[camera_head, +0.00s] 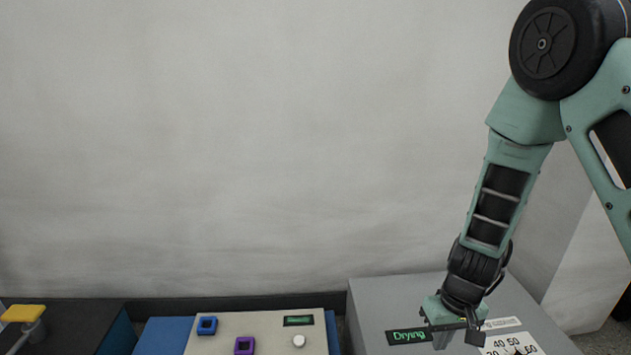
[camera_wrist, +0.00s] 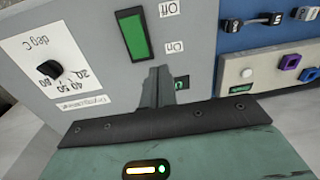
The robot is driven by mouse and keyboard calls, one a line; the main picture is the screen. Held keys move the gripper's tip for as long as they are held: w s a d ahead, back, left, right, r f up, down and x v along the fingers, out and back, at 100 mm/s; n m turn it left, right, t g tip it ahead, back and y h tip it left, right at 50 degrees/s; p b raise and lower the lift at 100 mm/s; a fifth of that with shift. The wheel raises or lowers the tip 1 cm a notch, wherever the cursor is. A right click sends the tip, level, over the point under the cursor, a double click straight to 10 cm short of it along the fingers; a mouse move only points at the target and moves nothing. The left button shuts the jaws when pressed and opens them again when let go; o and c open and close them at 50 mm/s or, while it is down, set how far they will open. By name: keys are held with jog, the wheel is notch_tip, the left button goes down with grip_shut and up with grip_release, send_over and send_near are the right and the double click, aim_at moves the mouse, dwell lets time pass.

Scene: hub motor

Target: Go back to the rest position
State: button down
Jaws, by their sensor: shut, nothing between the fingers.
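My gripper (camera_head: 456,334) is at the lower right of the head view, over the grey box (camera_head: 398,290) with its lit "Drying" display (camera_head: 409,336). The arm reaches down to it from the upper right. In the wrist view, the dark fingers of my gripper (camera_wrist: 158,75) stand together at the centre with nothing between them. They point toward the grey panel (camera_wrist: 87,25). Behind them lie a green switch (camera_wrist: 131,37) with On and Off labels and a partly hidden display (camera_wrist: 181,84). I cannot tell the gap between the fingertips and the panel.
A black dial (camera_wrist: 50,70) sits on the panel's white label. Left of the box, a beige panel (camera_head: 270,335) carries a blue square (camera_head: 207,326), a purple square (camera_head: 244,346) and a white knob (camera_head: 299,341). A yellow-topped part (camera_head: 23,313) stands far left. The space above is clear.

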jog(key=s+a+r+n+y, duration=0.1)
jog(key=s+a+r+n, duration=0.15)
jog(key=a+r, duration=0.6)
jog(key=s+a+r+n+h+p, duration=0.1)
jog(key=s+a+r+n, duration=0.15)
jog(key=s+r, duration=0.5)
jog(key=s+a+r+n, duration=0.2)
jog(key=s+a+r, duration=0.2)
jog(key=s+r, duration=0.3)
notch_tip(320, 180, up, 37)
jog(key=s+p, duration=0.1)
jog(key=p, duration=3.7)
jog(key=shift+s+d, duration=0.2)
jog(key=shift+s, duration=0.1)
